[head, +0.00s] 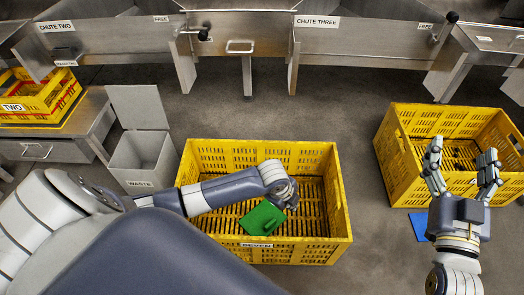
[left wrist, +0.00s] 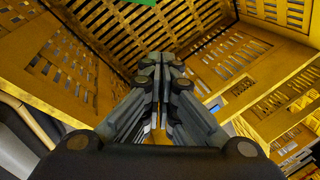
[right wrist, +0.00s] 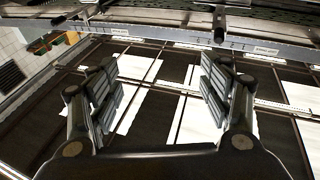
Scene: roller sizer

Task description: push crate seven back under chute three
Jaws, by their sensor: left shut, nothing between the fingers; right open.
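Crate seven (head: 258,250) is a yellow slatted crate labelled SEVEN, standing on the floor in the middle of the head view. A green object (head: 262,218) lies in it. Chute three (head: 330,40) is a grey metal chute at the back, its label reading CHUTE THREE. My left gripper (head: 290,197) is shut and empty, reaching over or into crate seven; the left wrist view shows its closed fingers (left wrist: 160,65) among yellow slatted walls. I cannot tell whether it touches the crate. My right gripper (head: 462,165) is open and empty, in front of another yellow crate (head: 400,165).
A grey waste bin (head: 143,155) stands left of crate seven. Chute two (head: 100,45) is at the back left. Yellow crate two (head: 35,110) sits on a metal stand at left. A blue item (head: 419,226) lies on the floor at right. Bare floor lies between crate seven and the chutes.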

